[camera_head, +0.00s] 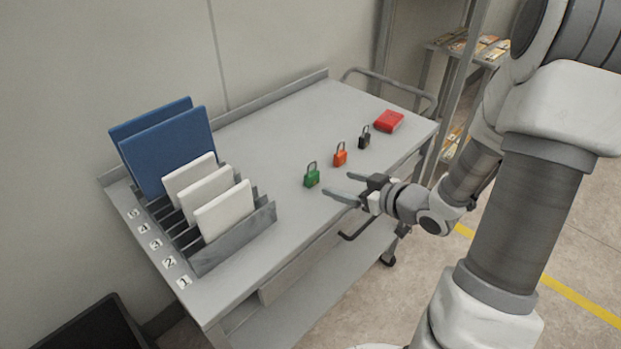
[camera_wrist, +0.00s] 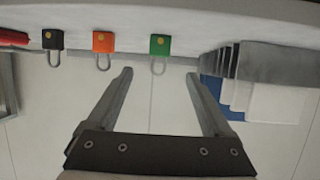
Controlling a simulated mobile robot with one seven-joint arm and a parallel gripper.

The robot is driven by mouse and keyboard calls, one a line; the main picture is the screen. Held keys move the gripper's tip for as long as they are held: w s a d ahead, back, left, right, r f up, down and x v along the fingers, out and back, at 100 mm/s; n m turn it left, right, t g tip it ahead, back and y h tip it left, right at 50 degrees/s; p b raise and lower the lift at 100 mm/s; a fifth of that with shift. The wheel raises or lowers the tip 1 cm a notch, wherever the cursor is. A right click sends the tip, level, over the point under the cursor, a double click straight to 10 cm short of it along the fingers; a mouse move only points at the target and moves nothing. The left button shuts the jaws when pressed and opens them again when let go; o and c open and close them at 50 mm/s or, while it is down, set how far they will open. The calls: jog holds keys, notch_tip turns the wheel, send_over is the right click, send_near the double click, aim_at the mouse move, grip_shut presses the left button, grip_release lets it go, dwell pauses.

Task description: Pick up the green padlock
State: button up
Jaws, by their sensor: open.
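The green padlock (camera_head: 312,178) stands upright with its shackle up on the grey cart top, near its front edge. In the wrist view the green padlock (camera_wrist: 160,46) appears upside down, ahead of my gripper and between the lines of its fingers. My gripper (camera_head: 343,186) is open and empty, just right of the padlock in the head view and apart from it. Both fingers also show in the wrist view (camera_wrist: 158,76). Nothing hides the padlock.
An orange padlock (camera_head: 340,155), a black padlock (camera_head: 364,138) and a red box (camera_head: 389,121) stand in a row to the right. A grey slotted rack (camera_head: 235,242) with white and blue panels (camera_head: 165,150) fills the left. The cart's back middle is clear.

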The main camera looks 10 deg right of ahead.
aim_at(315, 176)
jog(key=b+x, duration=0.1)
jog(key=x, duration=0.6)
jog(key=shift+f+b+x, duration=0.15)
jog(key=shift+b+x, duration=0.05)
jog(key=shift+x, duration=1.15)
jog(key=shift+f+b+x, duration=0.1)
jog(key=shift+b+x, duration=0.05)
jog(key=shift+x, duration=1.15)
jog(key=shift+d, duration=0.1)
jog(key=shift+c, duration=0.3)
grip_shut()
